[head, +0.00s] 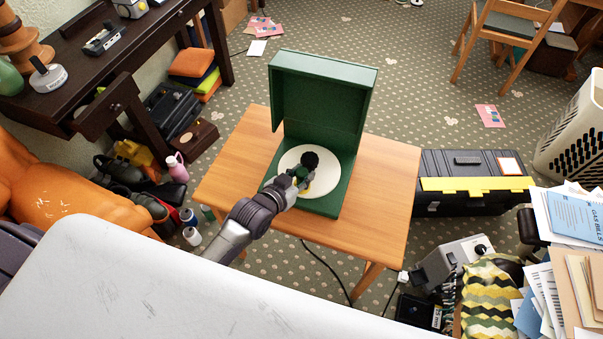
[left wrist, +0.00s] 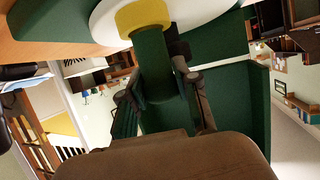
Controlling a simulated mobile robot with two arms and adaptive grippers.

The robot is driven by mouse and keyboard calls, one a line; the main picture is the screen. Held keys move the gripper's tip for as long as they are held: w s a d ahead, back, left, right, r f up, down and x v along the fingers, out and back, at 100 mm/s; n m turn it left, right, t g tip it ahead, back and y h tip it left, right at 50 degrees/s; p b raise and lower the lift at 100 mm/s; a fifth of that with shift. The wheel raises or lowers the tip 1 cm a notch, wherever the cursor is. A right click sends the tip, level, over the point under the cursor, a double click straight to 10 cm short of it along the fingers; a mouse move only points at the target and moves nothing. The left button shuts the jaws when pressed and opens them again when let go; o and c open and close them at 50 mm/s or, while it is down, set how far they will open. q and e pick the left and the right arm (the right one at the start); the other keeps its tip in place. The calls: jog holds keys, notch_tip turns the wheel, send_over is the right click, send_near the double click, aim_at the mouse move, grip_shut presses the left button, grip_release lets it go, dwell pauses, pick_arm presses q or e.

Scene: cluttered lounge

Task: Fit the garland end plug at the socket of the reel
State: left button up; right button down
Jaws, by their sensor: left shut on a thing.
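The reel (head: 327,172) is a cream-white disc lying in an open green case on the wooden table. A yellow ring-like part, which looks like its socket, shows at the disc in the left wrist view (left wrist: 143,14). My left gripper (head: 300,182) is over the disc, shut on a dark green cylinder that looks like the garland end plug (left wrist: 153,62). The cylinder's far end meets or overlaps the yellow part; I cannot tell how deep it sits. A black round thing (head: 311,160) is just beyond the gripper. My right gripper is not in view.
The green case's raised lid (head: 322,100) stands behind the reel. The wooden table (head: 385,180) is otherwise bare. A black and yellow toolbox (head: 472,185) stands to the right, with papers (head: 560,225) nearer.

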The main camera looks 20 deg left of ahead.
pick_arm(q)
jog(key=shift+f+b, duration=0.55)
jog(key=shift+f, duration=0.3)
jog(key=o, duration=1)
jog(key=v, duration=1.2)
jog(key=shift+f, duration=0.1)
jog(key=shift+s, duration=0.1)
